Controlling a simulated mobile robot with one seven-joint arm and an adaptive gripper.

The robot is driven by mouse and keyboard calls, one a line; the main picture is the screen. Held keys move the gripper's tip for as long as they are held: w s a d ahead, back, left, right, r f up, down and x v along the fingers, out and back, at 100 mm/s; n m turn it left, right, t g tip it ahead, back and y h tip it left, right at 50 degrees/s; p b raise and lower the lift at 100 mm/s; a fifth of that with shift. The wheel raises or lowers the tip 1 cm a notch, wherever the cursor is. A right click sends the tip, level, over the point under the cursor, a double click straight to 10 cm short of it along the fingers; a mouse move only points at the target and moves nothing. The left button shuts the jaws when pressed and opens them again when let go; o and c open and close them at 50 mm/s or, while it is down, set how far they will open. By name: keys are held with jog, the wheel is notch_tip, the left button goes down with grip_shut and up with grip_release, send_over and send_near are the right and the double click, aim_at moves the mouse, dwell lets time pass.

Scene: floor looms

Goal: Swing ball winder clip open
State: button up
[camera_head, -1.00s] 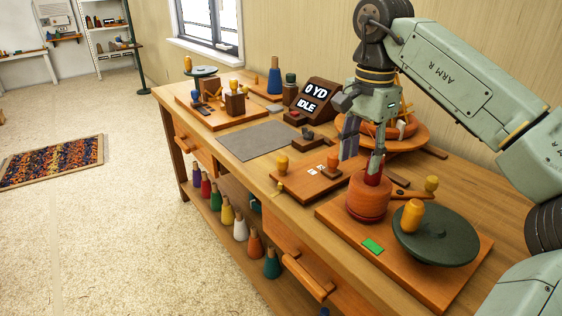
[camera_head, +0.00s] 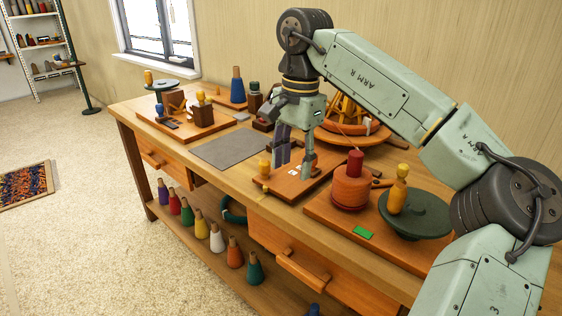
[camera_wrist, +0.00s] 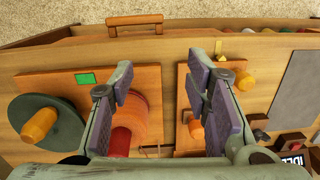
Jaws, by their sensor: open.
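The apparent ball winder stands on a wooden base (camera_head: 338,222). It has an orange drum (camera_head: 350,190) with a red post (camera_head: 355,163), and a dark green wheel (camera_head: 422,215) with a yellow handle (camera_head: 397,192). A short dark lever by the drum (camera_head: 384,183) may be the clip; I cannot tell for sure. My gripper (camera_head: 295,162) is open and empty, pointing down over the smaller board left of the winder. In the wrist view, my gripper (camera_wrist: 165,105) partly hides the drum (camera_wrist: 134,108) behind its left finger; the green wheel (camera_wrist: 62,125) lies further left.
The smaller board (camera_head: 270,182) carries an orange peg (camera_head: 264,166). A grey mat (camera_head: 232,149) lies clear to its left. A round wooden device (camera_head: 350,128) stands behind my gripper. A drawer handle (camera_head: 300,268) juts from the bench front.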

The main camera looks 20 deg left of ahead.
jog(key=shift+s+a, duration=0.25)
jog(key=shift+a, duration=0.15)
